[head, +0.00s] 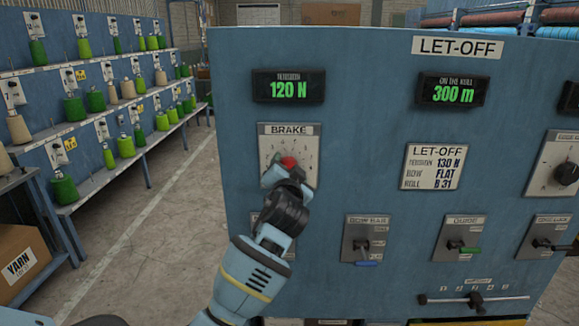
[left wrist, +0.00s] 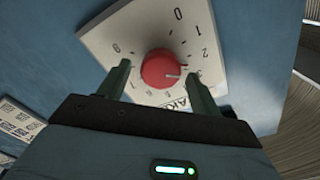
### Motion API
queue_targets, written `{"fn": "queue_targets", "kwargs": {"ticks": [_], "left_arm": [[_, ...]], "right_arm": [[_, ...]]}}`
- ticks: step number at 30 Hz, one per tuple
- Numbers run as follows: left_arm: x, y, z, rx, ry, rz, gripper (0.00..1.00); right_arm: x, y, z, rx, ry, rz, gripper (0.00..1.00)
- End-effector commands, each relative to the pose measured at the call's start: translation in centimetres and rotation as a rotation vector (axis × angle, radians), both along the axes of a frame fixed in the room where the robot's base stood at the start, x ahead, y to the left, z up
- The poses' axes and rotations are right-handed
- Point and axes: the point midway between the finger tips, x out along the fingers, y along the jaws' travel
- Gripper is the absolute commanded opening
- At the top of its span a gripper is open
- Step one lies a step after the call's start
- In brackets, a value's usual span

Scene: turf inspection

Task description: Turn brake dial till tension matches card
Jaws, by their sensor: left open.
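The red brake dial (head: 290,162) sits on a white scale plate (head: 305,143) on the blue panel. In the left wrist view the dial (left wrist: 160,68) shows a pale mark pointing right, near the 2 and 3. My left gripper (head: 281,174) is at the dial; in the wrist view its open fingers (left wrist: 157,82) stand on either side of the knob, with gaps showing. The tension display (head: 289,86) reads 120 N. The let-off card (head: 432,167) reads tension 130 N, bow flat, roll B 31. My right gripper is out of view.
A black knob (head: 567,173) is at the right. Another display (head: 453,92) reads 300 m. Yarn racks (head: 90,187) stand left across open floor.

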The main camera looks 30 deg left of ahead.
Motion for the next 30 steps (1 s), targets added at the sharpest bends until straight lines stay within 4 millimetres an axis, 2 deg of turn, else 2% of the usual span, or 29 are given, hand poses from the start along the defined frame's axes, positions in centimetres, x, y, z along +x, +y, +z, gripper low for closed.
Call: {"fn": "queue_targets", "kwargs": {"ticks": [6,17,27,30], "left_arm": [[1.5,0.9,0.0,0.001,0.001,0.0,0.64],[1.8,1.1,0.0,0.0,0.0,-0.001,0.63],[1.8,1.1,0.0,0.0,0.001,-0.001,0.2],[1.8,1.1,0.1,0.014,0.008,-0.001,0.2]], "right_arm": [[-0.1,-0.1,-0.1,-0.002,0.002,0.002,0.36],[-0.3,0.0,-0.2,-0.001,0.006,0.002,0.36],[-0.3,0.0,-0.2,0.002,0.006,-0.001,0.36],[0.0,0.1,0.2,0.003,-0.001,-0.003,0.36]]}}
